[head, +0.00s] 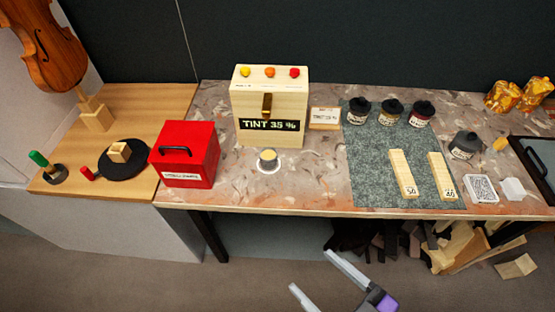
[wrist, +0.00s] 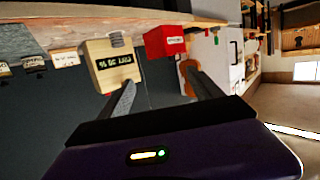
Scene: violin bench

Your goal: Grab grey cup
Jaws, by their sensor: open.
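A small cup (head: 268,156) stands upright on a pale round base, in front of the wooden tint box (head: 270,122) on the bench. My gripper (head: 310,270) is open and empty, in front of the bench's front edge and apart from the cup. In the wrist view, my gripper's two fingers (wrist: 160,76) are spread with nothing between them. The tint box (wrist: 114,68) also shows there, upside down. A small grey shape (wrist: 116,39) beside it may be the cup; I cannot tell.
A red box (head: 187,155) stands left of the cup. A grey-green mat (head: 375,180) on the right carries dark-lidded jars (head: 359,111) and two wooden strips (head: 403,173). A violin (head: 47,45) stands at the far left. The bench between cup and mat is clear.

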